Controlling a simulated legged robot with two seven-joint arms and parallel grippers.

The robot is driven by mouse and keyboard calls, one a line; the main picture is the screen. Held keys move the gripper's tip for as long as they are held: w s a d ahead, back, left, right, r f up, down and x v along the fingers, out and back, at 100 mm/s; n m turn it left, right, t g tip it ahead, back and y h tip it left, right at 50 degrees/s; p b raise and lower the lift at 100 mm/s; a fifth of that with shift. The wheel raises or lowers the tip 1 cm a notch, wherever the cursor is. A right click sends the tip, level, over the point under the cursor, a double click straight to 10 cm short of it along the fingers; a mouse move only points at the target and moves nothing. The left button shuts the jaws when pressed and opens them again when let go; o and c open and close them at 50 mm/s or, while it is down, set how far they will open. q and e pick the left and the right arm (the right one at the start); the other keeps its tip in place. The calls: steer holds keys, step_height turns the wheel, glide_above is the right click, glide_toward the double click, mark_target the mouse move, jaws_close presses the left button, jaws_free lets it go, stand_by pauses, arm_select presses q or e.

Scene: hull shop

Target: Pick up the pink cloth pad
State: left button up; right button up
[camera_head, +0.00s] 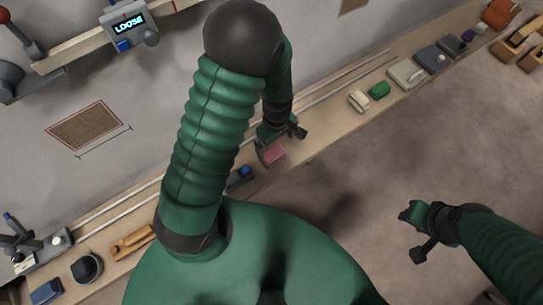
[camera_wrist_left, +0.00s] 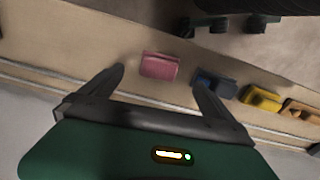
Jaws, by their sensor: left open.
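The pink cloth pad (camera_head: 274,156) lies on the narrow wooden bench, near its front edge. In the left wrist view the pad (camera_wrist_left: 160,65) shows as a small pink block just beyond and between my fingertips. My left gripper (camera_head: 281,143) is above the bench at the pad, its fingers apart. In the left wrist view my left gripper (camera_wrist_left: 159,76) is open with nothing between its fingers. My right gripper (camera_head: 412,234) is away from the bench over the floor at the right, its two fingers spread.
A dark blue item (camera_wrist_left: 214,84) lies close beside the pad, partly behind one finger. A yellow item (camera_wrist_left: 262,98) lies farther along. A green item (camera_head: 379,90) and a cream item (camera_head: 358,101) stand on the bench to the right. Metal rails (camera_head: 340,78) run along the bench's back.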

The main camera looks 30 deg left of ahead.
mark_target(274, 155)
arm_select(q)
steer(key=f, duration=0.4)
steer(key=f+b, duration=0.1)
steer(key=f, duration=0.1)
steer(key=shift+w, duration=0.35)
steer(key=f, duration=0.3)
steer(key=f+b, duration=0.1)
steer(key=shift+s+a+f, duration=0.3)
steer(key=shift+s+f, duration=0.05)
steer(key=shift+s, duration=0.05)
steer(key=shift+w+f, duration=0.2)
steer(key=shift+f, duration=0.1)
steer(key=shift+s+r, duration=0.1)
steer(key=c, duration=1.3)
step_height(274, 155, up, 10)
steer(key=shift+f+p, duration=0.25)
steer(key=shift+p, duration=0.85)
steer(key=shift+r, duration=0.25)
arm_select(e)
steer(key=shift+w+d+f, duration=0.1)
steer(key=shift+w+f, duration=0.15)
